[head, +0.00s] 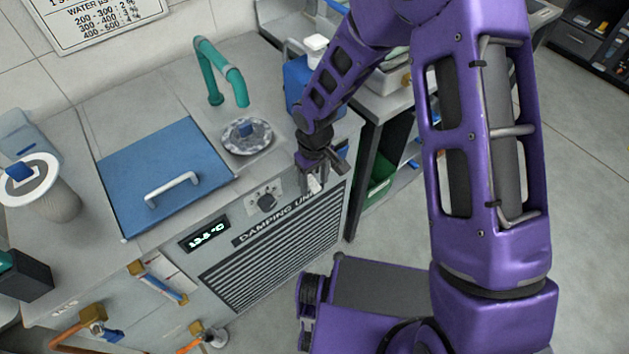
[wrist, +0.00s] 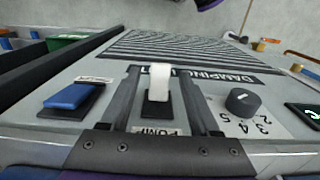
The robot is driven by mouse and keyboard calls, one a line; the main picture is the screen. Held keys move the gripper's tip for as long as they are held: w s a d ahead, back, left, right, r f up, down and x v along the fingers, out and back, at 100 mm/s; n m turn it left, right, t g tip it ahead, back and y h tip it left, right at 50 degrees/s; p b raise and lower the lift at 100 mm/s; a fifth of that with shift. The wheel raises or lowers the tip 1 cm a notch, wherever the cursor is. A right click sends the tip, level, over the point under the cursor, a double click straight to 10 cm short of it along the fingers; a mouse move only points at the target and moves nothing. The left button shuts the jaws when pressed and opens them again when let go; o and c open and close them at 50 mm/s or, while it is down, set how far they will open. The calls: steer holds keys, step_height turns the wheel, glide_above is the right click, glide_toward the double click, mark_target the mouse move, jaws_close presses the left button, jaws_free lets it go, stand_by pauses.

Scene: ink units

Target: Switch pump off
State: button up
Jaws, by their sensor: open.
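The pump switch (wrist: 161,82) is a white lever on a black base, with a PUMP label (wrist: 158,131) beside it in the wrist view. My gripper (wrist: 159,70) is open, with one finger on each side of the white lever. I cannot tell whether either finger touches it. In the head view my gripper (head: 318,176) is at the right end of the damping unit's front panel, where a small white part shows at the fingers.
A blue switch (wrist: 70,96) sits left of the pump switch in the wrist view, and a black numbered dial (wrist: 242,102) sits right. In the head view the unit has a blue lid (head: 165,165), a display (head: 205,234) and a teal spout (head: 222,72).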

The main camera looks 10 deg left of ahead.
steer(key=shift+f, duration=0.1)
jaws_close()
steer(key=shift+d+f+t+y+b, duration=0.1)
steer(key=shift+f+t+y+b, duration=0.25)
steer(key=shift+b, duration=0.75)
steer(key=shift+s+y+b, duration=0.1)
steer(key=shift+y+b, duration=0.15)
steer(key=shift+b, duration=0.4)
steer(key=shift+r+t, duration=0.1)
steer(key=shift+t, duration=0.15)
jaws_free()
step_height(320, 180, up, 17)
steer(key=s+d+p, duration=0.1)
steer(key=d+p, duration=0.1)
steer(key=p, duration=0.2)
steer(key=shift+s, duration=0.35)
